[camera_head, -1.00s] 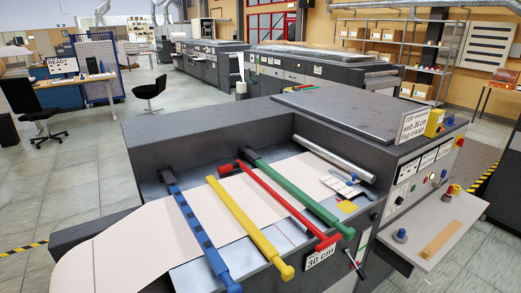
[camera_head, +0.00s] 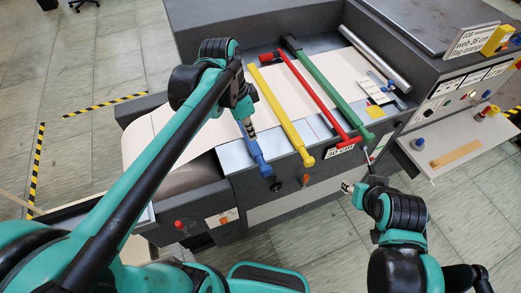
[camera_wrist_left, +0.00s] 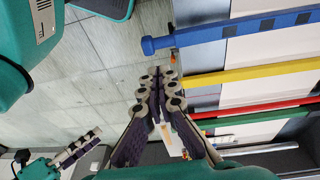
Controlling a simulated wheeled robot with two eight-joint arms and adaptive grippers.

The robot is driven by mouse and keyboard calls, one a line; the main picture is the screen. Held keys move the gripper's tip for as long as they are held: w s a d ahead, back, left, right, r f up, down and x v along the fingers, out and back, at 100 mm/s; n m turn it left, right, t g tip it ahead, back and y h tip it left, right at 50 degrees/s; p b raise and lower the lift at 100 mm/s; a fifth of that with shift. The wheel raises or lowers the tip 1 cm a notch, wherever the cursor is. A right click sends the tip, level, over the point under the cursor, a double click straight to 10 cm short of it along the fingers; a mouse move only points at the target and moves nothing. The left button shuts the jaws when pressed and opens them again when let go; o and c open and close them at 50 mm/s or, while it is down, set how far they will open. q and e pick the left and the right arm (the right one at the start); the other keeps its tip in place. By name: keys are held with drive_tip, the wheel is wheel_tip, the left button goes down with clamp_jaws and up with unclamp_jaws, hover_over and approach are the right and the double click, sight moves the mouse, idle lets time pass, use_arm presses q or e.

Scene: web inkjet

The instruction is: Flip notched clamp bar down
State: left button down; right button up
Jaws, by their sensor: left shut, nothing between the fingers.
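The blue bar (camera_head: 259,157), with dark notch-like patches along its length, lies across the front of the machine, leftmost of several coloured bars. My left arm hides its far part in the head view. The left wrist view shows the blue bar (camera_wrist_left: 245,33) and its round end knob. My left gripper (camera_head: 249,126) appears over the blue bar in the head view. In the left wrist view the gripper (camera_wrist_left: 158,84) is shut and empty, its tips apart from the blue bar in the picture. My right gripper (camera_head: 352,187) is near the machine's front right; its jaws are unclear.
The yellow bar (camera_head: 283,118), red bar (camera_head: 318,98) and green bar (camera_head: 329,88) lie right of the blue bar. Open floor lies left.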

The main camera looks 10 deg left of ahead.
sight(262, 163)
use_arm(q)
drive_tip(key=b+x, duration=0.2)
drive_tip(key=x, duration=1.1)
drive_tip(key=shift+f+b, duration=0.3)
drive_tip(key=shift+f, duration=0.05)
drive_tip(key=shift+f, duration=0.1)
